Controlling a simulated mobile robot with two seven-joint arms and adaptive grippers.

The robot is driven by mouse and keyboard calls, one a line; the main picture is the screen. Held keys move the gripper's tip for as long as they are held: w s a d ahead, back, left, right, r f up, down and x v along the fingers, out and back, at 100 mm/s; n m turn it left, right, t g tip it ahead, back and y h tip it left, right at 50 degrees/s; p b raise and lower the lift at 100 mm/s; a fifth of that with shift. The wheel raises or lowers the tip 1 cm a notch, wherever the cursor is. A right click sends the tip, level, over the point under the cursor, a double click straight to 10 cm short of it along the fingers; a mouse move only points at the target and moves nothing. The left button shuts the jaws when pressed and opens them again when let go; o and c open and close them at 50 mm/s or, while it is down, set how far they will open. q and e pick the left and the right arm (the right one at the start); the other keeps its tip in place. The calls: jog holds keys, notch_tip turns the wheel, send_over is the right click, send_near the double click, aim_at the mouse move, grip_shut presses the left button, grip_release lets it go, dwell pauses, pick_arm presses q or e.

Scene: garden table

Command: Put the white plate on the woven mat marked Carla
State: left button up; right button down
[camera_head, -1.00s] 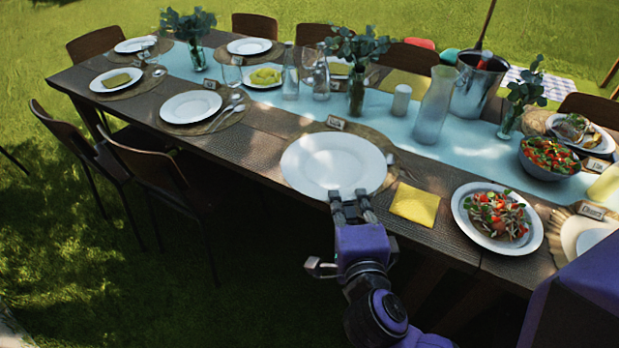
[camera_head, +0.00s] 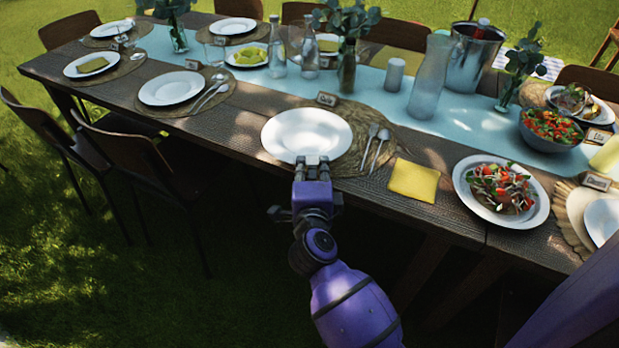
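The white plate (camera_head: 306,135) lies over the woven mat (camera_head: 352,120) in the middle of the table's near side. Mat shows at its back and right; I cannot tell whether the plate rests fully on it. A name card (camera_head: 327,99) stands at the mat's back edge; its lettering is too small to read surely.
A fork and spoon (camera_head: 375,148) lie right of the plate, then a yellow napkin (camera_head: 414,180) and a plate of salad (camera_head: 500,190). Glass bottles (camera_head: 430,85) and a vase (camera_head: 347,65) stand behind. Bare table (camera_head: 240,130) lies left of the plate.

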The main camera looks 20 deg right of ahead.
jog(key=shift+w+f, duration=0.4)
notch_tip(320, 180, down, 3)
jog(key=shift+w+f+b, duration=0.1)
jog(key=shift+b, duration=0.8)
jog(key=shift+f, duration=0.1)
jog(key=c, duration=2.3)
grip_release()
jog(key=shift+o, duration=0.2)
